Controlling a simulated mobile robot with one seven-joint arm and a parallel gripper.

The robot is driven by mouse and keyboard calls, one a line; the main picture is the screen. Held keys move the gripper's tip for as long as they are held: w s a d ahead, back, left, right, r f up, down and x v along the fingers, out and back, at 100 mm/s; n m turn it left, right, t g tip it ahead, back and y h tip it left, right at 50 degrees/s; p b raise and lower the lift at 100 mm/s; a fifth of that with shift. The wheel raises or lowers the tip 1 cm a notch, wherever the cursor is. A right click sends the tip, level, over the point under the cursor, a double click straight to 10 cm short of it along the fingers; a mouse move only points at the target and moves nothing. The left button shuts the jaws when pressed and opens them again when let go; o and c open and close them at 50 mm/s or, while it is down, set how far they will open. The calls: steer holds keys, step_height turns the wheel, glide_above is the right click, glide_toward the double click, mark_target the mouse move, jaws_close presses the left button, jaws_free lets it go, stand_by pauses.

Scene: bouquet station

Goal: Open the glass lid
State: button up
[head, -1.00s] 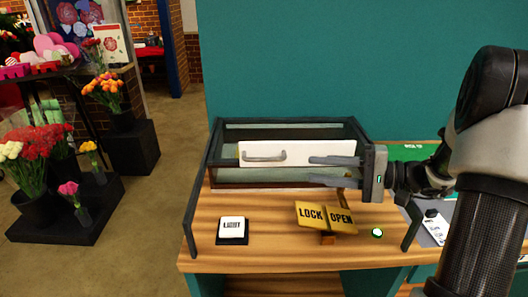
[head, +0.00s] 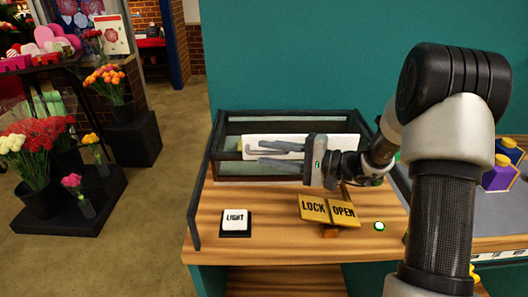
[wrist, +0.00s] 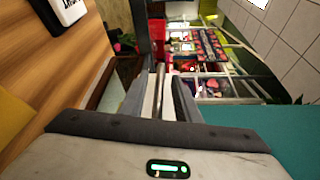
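A dark-framed glass case (head: 216,170) stands at the back of the wooden counter. A white panel (head: 330,141) with a grey handle (head: 250,149) shows at the case; the lid looks closed. My gripper (head: 259,153) is at the panel, its two fingers pointing left and parted, one above the other. The fingertips overlap the handle in the head view and partly hide it. In the wrist view the fingers (wrist: 158,100) are apart, with a pale strip and a thin bar between them. I cannot tell whether they touch the handle.
A yellow LOCK/OPEN rocker plate (head: 328,210) sits on the counter in front of the case, with a small green light (head: 379,226) to its right. A LIGHT switch (head: 235,222) is at the left. Purple boxes (head: 502,175) stand at the far right.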

steer(key=shift+x, duration=0.95)
jaws_close()
steer(key=shift+s, duration=0.1)
